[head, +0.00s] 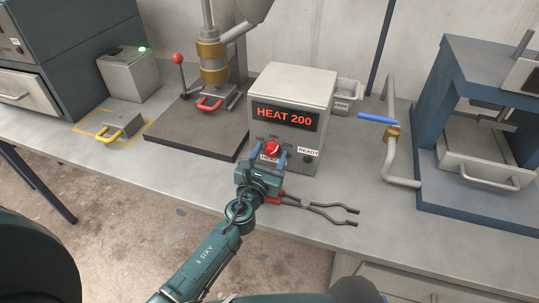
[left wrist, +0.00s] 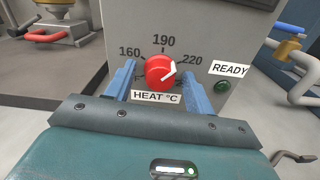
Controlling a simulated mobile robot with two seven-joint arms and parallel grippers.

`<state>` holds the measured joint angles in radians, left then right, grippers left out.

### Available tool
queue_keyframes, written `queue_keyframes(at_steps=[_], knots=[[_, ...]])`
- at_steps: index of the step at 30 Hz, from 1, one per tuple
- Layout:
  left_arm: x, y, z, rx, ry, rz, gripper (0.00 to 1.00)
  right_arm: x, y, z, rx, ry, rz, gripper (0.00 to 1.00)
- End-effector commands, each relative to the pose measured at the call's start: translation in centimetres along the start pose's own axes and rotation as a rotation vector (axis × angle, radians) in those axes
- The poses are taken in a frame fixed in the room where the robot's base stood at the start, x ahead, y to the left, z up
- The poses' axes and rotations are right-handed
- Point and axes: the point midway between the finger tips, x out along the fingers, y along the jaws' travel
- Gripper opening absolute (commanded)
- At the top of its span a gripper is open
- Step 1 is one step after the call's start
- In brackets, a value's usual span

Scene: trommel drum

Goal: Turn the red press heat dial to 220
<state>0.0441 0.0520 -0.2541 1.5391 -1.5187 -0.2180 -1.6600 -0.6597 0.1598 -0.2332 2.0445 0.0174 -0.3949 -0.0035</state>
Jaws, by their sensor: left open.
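The red heat dial (head: 272,148) is on the front of a grey control box (head: 303,85) whose display reads HEAT 200. In the left wrist view the red dial (left wrist: 160,71) has marks 160, 190 and 220 around it, and its white pointer points up and right, between 190 and 220. My left gripper (head: 268,157) is at the box front, open. Its blue fingers (left wrist: 161,88) stand on either side of the dial, with gaps visible between them and the knob. My right gripper is not in view.
A dark green READY lamp (head: 307,159) is right of the dial. Tongs with red handles (head: 310,206) lie on the bench below the box. A press with a red handle (head: 209,103) stands left, and a pipe with a blue lever (head: 378,118) stands right.

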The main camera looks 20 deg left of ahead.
Motion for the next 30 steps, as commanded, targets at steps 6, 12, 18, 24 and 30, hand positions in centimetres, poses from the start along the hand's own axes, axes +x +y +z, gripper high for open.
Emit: queue_keyframes(at_steps=[6, 12, 18, 24, 30], knots=[[0.0, 0.0, 0.0, 0.0, 0.0, 0.0, 0.48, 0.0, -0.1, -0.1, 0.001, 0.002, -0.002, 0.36], [0.0, 0.0, 0.0, 0.001, 0.0, 0.0, 0.32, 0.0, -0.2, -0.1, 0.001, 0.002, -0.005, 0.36], [-0.1, 0.0, 0.0, 0.001, 0.0, 0.0, 0.15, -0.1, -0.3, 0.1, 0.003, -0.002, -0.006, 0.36], [-0.1, 0.0, 0.1, 0.039, 0.001, -0.002, 0.09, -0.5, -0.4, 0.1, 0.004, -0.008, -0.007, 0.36], [0.0, 0.0, 0.2, 0.267, 0.001, -0.003, 0.09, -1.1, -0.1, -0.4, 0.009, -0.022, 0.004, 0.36]])
